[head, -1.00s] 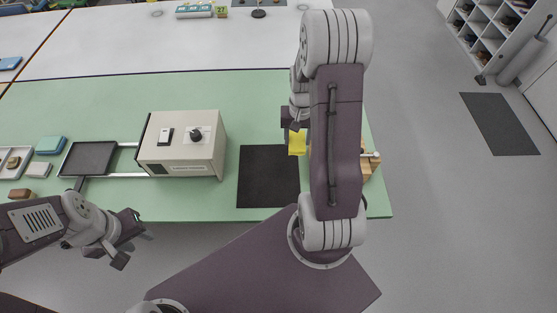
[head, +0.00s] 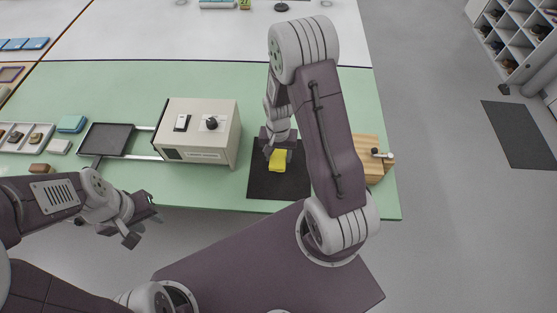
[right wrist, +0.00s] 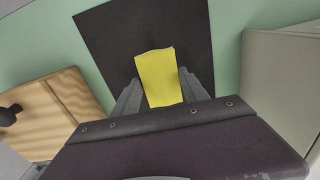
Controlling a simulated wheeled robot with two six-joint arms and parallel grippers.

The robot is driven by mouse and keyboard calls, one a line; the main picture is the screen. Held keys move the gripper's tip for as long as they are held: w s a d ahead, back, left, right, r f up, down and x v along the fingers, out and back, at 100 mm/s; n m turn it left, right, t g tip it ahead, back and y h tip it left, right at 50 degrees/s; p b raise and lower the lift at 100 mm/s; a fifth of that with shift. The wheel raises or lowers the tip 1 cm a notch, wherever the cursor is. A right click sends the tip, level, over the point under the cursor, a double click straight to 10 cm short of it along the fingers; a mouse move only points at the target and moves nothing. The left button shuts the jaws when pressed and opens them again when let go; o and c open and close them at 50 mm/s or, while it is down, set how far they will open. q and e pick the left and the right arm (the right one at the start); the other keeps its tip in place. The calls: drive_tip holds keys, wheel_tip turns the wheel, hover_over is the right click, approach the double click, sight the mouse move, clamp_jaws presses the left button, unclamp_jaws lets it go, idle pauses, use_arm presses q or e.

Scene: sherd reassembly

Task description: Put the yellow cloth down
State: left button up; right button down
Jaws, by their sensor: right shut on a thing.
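The yellow cloth (head: 278,160) hangs from my right gripper (head: 272,149) over the black mat (head: 262,186). In the right wrist view the cloth (right wrist: 159,77) is between the two fingers of my right gripper (right wrist: 162,88), with the black mat (right wrist: 110,40) behind it. I cannot tell whether the cloth's lower end touches the mat. My left gripper (head: 142,219) is empty, off the front edge of the table, with its fingers apart.
A beige box machine (head: 200,130) with a dark tray (head: 108,139) on rails stands left of the mat. A wooden block (head: 369,155) with a dark knob is at the right table edge. Trays with sherds (head: 22,137) lie far left.

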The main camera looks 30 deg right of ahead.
sight(279, 157)
wheel_tip(279, 157, down, 4)
drive_tip(key=shift+r, duration=0.25)
drive_tip(key=c, duration=0.6)
unclamp_jaws()
drive_tip(key=shift+f, duration=0.1)
drive_tip(key=r, duration=0.9)
drive_tip(key=shift+s+a+r, duration=0.1)
drive_tip(key=shift+s+a, duration=0.05)
drive_tip(key=shift+a, duration=0.1)
drive_tip(key=s+a+r+n+t, duration=0.1)
drive_tip(key=s+a+r+n, duration=0.3)
drive_tip(key=s+r+n, duration=0.2)
drive_tip(key=shift+s+a+r+n, duration=0.25)
drive_tip(key=shift+s+r, duration=0.5)
drive_tip(key=shift+s, duration=0.4)
